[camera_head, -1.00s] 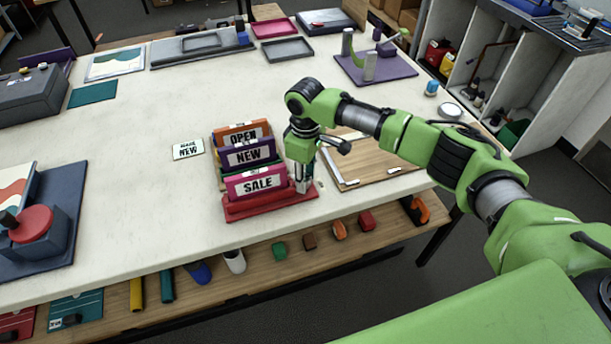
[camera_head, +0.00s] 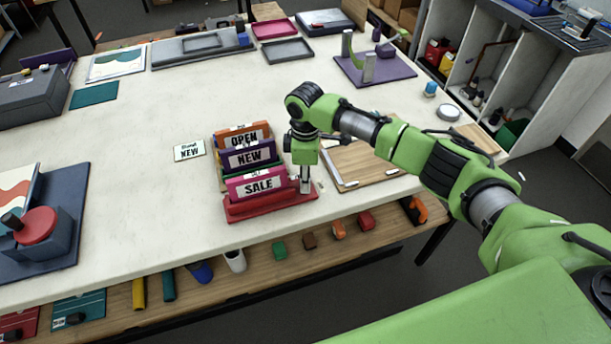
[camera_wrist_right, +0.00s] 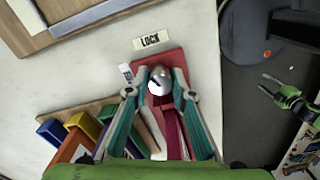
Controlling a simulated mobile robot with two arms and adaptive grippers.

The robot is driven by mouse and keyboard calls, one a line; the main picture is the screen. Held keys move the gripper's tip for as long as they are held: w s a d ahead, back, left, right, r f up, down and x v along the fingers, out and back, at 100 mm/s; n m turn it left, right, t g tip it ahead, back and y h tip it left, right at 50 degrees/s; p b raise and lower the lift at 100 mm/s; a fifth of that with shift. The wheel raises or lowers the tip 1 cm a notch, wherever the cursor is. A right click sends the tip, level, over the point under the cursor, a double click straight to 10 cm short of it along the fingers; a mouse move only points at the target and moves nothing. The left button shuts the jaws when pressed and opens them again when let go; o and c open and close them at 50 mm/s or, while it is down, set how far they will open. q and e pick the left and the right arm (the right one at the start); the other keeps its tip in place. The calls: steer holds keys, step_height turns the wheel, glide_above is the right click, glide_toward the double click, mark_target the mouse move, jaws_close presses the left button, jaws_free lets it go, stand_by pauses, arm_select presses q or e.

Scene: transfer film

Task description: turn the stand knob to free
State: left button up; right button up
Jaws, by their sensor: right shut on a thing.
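The red stand (camera_head: 240,210) holds the OPEN, NEW and SALE signs in a row near the table's front edge. Its silver round knob (camera_wrist_right: 159,82) shows in the right wrist view, at the stand's end. My right gripper (camera_wrist_right: 160,78) is shut on the knob, one finger on each side. In the head view this gripper (camera_head: 305,188) points straight down at the stand's right end, and the knob is hidden there. A LOCK label (camera_wrist_right: 151,40) lies beyond the knob; a small second label (camera_wrist_right: 126,73) beside it is too small to read. My left gripper (camera_wrist_right: 264,84) is open and empty, away from the stand.
A wooden board (camera_head: 365,165) lies right of the stand, close to my right wrist. A small NEW card (camera_head: 189,150) lies left of it.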

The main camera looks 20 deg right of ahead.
steer(key=n, duration=0.2)
steer(key=shift+r+n, duration=0.1)
steer(key=shift+n, duration=0.3)
steer(key=n, duration=0.3)
steer(key=shift+n+p, duration=0.3)
steer(key=shift+p, duration=0.1)
steer(key=n, duration=0.3)
steer(key=shift+n, duration=1.8)
steer(key=shift+w, duration=0.1)
steer(key=o, duration=0.8)
steer(key=shift+o, duration=0.2)
steer(key=shift+r, duration=0.1)
